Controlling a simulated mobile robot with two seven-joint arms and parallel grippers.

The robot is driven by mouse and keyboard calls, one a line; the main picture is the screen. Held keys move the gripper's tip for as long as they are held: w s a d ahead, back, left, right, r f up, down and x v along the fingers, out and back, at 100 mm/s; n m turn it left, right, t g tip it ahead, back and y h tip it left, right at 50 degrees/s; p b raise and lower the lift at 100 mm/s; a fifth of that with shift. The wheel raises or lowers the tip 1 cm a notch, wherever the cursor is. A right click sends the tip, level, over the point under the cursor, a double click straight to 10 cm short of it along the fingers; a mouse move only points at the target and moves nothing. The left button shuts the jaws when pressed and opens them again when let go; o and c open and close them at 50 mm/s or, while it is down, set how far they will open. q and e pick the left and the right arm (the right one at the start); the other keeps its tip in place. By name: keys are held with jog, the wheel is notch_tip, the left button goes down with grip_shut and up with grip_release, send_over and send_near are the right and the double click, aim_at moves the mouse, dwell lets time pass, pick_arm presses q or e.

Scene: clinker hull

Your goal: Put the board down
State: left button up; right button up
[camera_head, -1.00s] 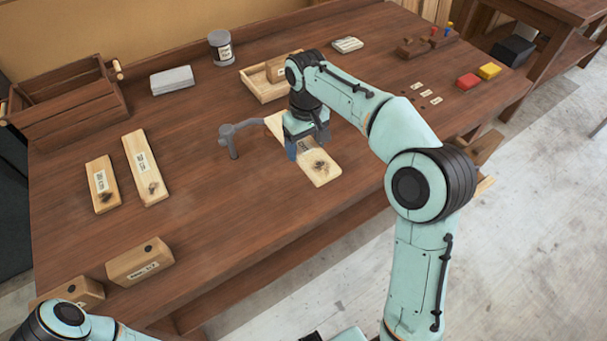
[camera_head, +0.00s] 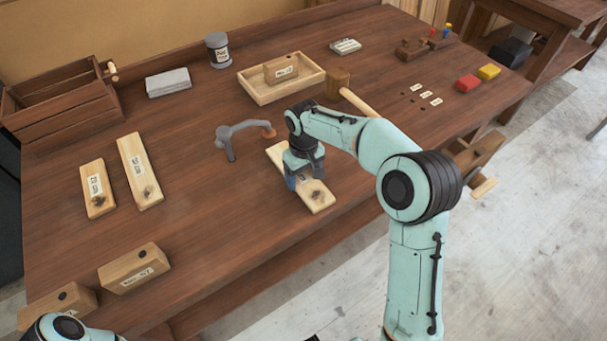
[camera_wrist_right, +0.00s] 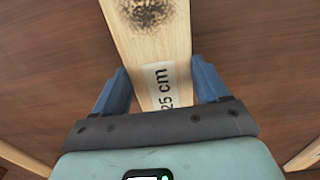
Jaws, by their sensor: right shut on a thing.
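My left gripper is out of view.
A grey metal holdfast (camera_head: 230,141) stands just left of the board. A mallet (camera_head: 338,83) and a shallow tray (camera_head: 257,97) lie behind. Two other boards (camera_head: 97,200) (camera_head: 145,188) lie at left. Wooden blocks (camera_head: 135,268) sit at front left. The bench between is clear.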

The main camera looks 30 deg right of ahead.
aim_at(304, 179)
jog(key=shift+f, duration=0.15)
jog(key=o, duration=1.1)
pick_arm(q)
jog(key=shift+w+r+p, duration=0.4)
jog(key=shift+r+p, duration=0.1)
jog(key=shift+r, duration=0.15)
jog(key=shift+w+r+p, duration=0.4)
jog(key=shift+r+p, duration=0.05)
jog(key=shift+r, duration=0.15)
pick_arm(e)
notch_tip(304, 179, up, 12)
jog(key=shift+r, duration=0.2)
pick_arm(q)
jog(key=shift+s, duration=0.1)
pick_arm(e)
jog(key=shift+f, duration=0.1)
